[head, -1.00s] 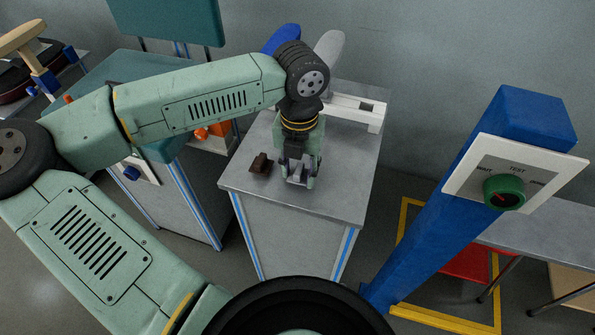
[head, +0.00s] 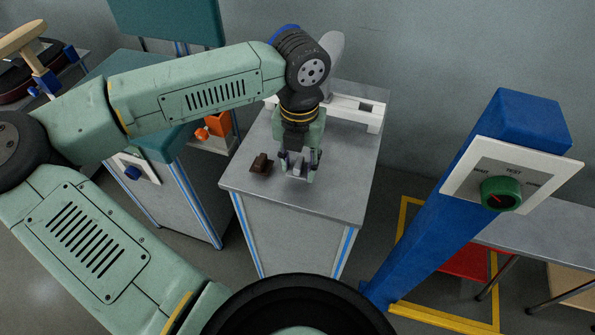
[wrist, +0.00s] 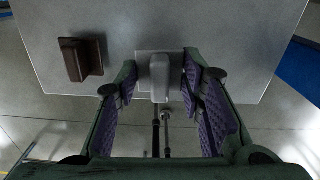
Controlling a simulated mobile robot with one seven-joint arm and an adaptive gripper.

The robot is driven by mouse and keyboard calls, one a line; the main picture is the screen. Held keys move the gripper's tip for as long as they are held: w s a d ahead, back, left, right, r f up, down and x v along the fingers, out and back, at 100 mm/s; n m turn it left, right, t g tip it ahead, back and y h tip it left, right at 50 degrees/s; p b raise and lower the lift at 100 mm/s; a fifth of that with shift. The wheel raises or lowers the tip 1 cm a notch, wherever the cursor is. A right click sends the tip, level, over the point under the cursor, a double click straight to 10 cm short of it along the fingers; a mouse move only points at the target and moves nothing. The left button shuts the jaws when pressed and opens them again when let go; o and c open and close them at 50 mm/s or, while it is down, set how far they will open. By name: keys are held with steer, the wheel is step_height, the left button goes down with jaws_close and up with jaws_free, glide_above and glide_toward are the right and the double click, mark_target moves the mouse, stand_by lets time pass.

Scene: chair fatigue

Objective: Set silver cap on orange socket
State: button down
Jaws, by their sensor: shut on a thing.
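My gripper (head: 299,165) points down over the grey tabletop. In the wrist view its purple-padded fingers (wrist: 160,80) stand on either side of a pale silver piece (wrist: 159,72), apparently the silver cap. It is shut on this piece. A square light-grey plate (wrist: 146,62) shows behind and around the piece. I cannot tell whether the piece touches the plate. In the head view the fingers mostly hide the piece. An orange part (head: 214,126), perhaps the orange socket, sits at the left behind my arm, beside the teal-topped cabinet. It is partly hidden.
A brown block (head: 261,163) lies left of my gripper on the grey table (head: 335,200). A white frame (head: 355,113) stands at the table's back. A blue post with a green knob (head: 500,193) rises at the right. The table's front is clear.

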mark_target(299, 163)
steer(key=shift+r+p, duration=0.65)
steer(key=shift+r, duration=1.4)
steer(key=shift+s+f, duration=0.1)
